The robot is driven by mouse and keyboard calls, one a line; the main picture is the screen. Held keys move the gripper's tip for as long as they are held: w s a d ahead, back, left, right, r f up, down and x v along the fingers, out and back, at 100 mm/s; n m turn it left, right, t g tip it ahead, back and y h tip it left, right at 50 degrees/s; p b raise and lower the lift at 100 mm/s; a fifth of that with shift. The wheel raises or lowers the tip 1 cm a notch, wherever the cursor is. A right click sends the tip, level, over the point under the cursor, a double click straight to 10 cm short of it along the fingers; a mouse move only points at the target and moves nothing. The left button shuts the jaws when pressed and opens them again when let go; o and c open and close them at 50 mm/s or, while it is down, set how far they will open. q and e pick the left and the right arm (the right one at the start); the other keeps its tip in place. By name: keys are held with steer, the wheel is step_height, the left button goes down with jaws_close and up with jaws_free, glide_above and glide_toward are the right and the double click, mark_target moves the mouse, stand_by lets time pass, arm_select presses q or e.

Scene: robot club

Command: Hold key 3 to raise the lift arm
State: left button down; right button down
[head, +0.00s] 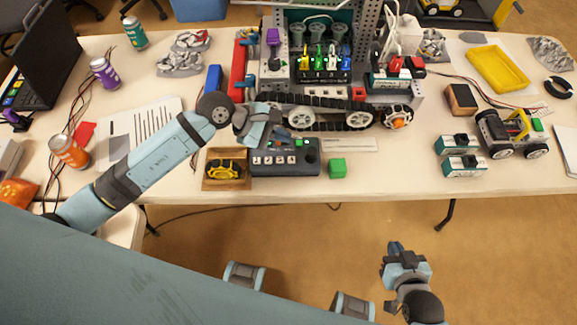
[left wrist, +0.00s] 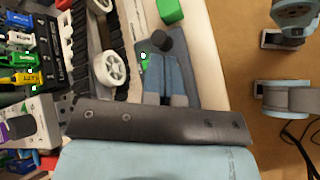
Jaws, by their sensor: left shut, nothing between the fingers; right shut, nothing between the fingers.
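The dark control box (head: 270,171) lies near the table's front edge, with a row of white-labelled keys, a green light and a dark knob. Key 3 (head: 281,160) appears to be the third label from the left. My left gripper (head: 282,136) is shut and empty over the box's back edge, behind the keys. In the left wrist view its fingers (left wrist: 165,88) hide most of the box, including the keys; contact cannot be told. The tracked robot (head: 330,118) stands just behind; I cannot pick out its lift arm. My right gripper (head: 394,248) is shut and empty, in front of the table.
A green cube (head: 337,168) sits right of the box. A wooden tray (head: 212,184) with a yellow-and-black object is at its left. Two small teal-and-white boxes and a wheeled vehicle (head: 512,135) stand at the right. Table space right of the cube is free.

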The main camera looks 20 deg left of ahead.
mark_target(279, 161)
arm_select(q)
steer(key=shift+w+a+f+m+y, duration=0.45)
steer(key=shift+a+m+y, duration=0.15)
steer(key=shift+m, duration=0.1)
arm_select(e)
steer(key=shift+d+f, duration=0.15)
steer(key=shift+f, duration=0.05)
